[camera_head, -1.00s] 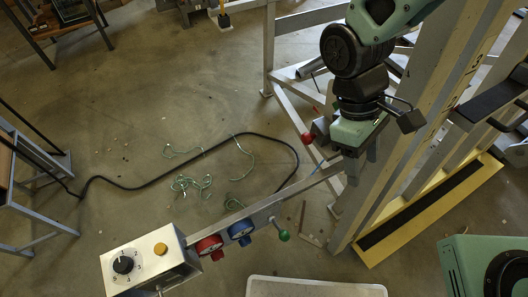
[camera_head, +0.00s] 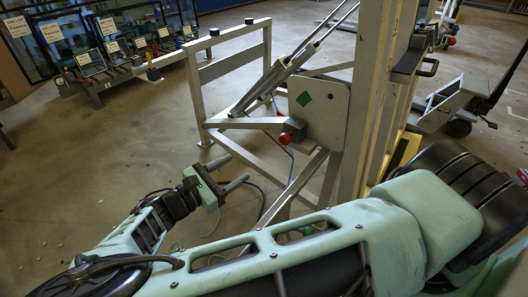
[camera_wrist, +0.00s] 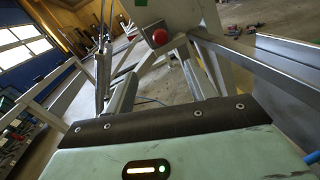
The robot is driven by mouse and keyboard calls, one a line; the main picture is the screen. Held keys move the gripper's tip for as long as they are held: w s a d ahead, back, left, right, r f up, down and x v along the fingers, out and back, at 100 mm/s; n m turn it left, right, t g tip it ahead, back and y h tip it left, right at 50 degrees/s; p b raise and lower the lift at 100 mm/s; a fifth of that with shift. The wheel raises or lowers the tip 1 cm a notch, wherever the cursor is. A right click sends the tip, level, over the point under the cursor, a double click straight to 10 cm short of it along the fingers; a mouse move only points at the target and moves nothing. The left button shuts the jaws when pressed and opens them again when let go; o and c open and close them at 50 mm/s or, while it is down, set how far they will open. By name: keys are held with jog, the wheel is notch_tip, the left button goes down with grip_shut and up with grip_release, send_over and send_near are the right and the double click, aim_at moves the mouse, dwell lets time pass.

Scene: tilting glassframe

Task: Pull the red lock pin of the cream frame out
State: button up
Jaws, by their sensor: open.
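The red lock pin shows as a round red knob (camera_head: 284,137) in the head view, on a dark grey block beside the cream plate with a green diamond. The knob (camera_wrist: 160,37) is also near the top middle of the wrist view. The cream frame (camera_head: 365,90) has tall posts right of the plate. My gripper (camera_head: 240,170) is open and empty, with its fingers pointing right. It is left of and lower than the knob in the head view, apart from it. The pin's shaft is hidden.
Two grey struts (camera_head: 270,76) slope up beside the plate. A cream side rail (camera_head: 232,68) stands behind, with slanting bars below the knob. A dark cable (camera_head: 262,200) lies on the floor near my gripper. Open floor lies left of my gripper.

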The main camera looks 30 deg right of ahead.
aim_at(281, 141)
jog(key=w+d, duration=0.1)
jog(key=d, duration=1)
jog(key=w+d, duration=0.1)
jog(key=d, duration=0.5)
jog(key=shift+w, duration=0.3)
grip_shut()
jog(key=shift+s+a+r+p, duration=0.1)
jog(key=shift+s+a+p, duration=0.2)
jog(key=shift+a, duration=0.35)
jog(key=shift+s+a+p, duration=0.15)
jog(key=shift+a+p, duration=0.2)
jog(key=shift+a, duration=0.3)
